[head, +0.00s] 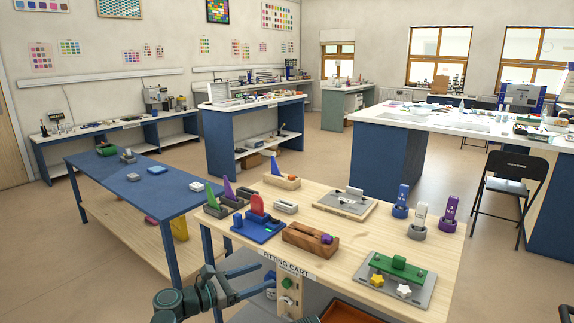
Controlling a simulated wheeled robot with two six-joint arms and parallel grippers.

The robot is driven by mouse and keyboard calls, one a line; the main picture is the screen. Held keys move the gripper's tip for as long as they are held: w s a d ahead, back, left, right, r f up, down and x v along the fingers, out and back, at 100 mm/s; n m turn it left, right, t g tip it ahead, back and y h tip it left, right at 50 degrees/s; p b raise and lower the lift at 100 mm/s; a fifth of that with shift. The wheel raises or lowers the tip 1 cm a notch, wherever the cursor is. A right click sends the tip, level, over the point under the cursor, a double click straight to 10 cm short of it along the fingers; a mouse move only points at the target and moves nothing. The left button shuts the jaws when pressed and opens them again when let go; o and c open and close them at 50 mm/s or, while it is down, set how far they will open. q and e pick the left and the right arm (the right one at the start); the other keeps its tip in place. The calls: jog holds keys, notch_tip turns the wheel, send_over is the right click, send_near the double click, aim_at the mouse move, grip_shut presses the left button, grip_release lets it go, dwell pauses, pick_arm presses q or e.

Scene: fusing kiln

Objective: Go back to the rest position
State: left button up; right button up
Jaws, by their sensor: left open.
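My left gripper (266,276) is at the bottom, left of the middle of the head view. Its dark arm comes in from the lower left. Its two blue fingers are spread apart, with nothing seen between them. It is beside the front left side of the fitting cart (345,248), near the label edge and apparently below the cart's top. My right gripper is not in view.
The cart top holds a brown wooden block (310,240), a blue base (258,229), a grey plate with a green bar (396,279) and several upright holders. A blue-topped table (155,190) stands to the left. A black folding chair (509,185) stands right. Open floor lies lower left.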

pick_arm(q)
jog(key=s+d+f+m+g+y+p, duration=0.3)
jog(key=s+d+m+g+y+p, duration=0.35)
jog(key=m, duration=0.65)
jog(key=s+a+r+m+g+y+p, duration=0.1)
jog(key=s+a+m+y+p, duration=0.1)
jog(key=s+m+y+p, duration=0.2)
jog(key=s+a+r+m+g+y+p, duration=0.1)
jog(key=s+a+m+g+y+p, duration=0.1)
jog(key=s+m+y+p, duration=0.3)
jog(key=s+a+m+p, duration=0.1)
jog(key=s+m+p, duration=0.2)
jog(key=m, duration=0.2)
